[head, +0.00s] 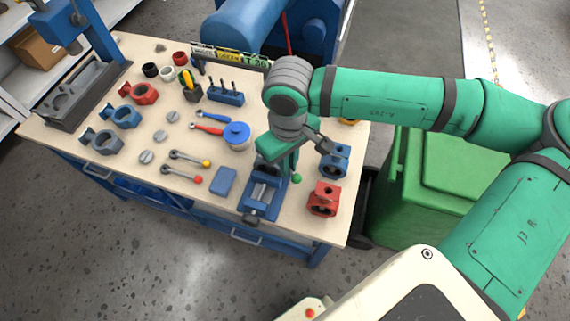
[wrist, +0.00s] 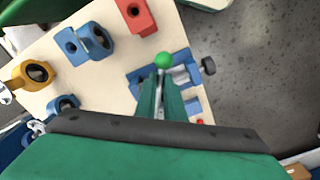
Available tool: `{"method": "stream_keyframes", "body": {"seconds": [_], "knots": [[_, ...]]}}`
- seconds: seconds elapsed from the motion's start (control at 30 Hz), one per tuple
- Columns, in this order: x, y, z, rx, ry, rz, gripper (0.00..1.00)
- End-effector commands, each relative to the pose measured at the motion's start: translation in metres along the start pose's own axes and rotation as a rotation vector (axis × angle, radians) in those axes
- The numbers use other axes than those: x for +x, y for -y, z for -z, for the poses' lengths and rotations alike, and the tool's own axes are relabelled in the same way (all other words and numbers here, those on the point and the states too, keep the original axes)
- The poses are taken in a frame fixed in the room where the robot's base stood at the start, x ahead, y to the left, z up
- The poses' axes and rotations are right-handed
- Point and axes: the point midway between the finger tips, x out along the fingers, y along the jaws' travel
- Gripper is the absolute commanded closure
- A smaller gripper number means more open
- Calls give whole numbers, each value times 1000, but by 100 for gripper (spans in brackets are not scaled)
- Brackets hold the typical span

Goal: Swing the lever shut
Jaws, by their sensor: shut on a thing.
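A lever with a green ball knob (head: 297,178) shows at my gripper's tips. The knob also shows in the wrist view (wrist: 163,60), just beyond the fingertips. My gripper (wrist: 161,82) is shut on this lever, with a thin grey strip visible between the two green fingers. In the head view, my gripper (head: 290,170) is over the far end of a blue vise (head: 262,192). The vise shows beneath the fingers in the wrist view (wrist: 182,76). My gripper and wrist hide whatever the lever is mounted on, so its valve and exact angle cannot be made out.
A blue valve body (head: 333,165) and a red one (head: 323,199) stand close right of the vise. The bench's front left edge (head: 110,170) has bare room.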

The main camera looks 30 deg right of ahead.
Motion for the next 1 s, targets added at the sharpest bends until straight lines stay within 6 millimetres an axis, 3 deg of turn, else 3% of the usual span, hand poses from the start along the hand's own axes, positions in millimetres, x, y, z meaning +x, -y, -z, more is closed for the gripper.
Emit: {"method": "stream_keyframes", "body": {"seconds": [1.0], "knots": [[0, -34, 7, -386, -4, 2, 100]]}}
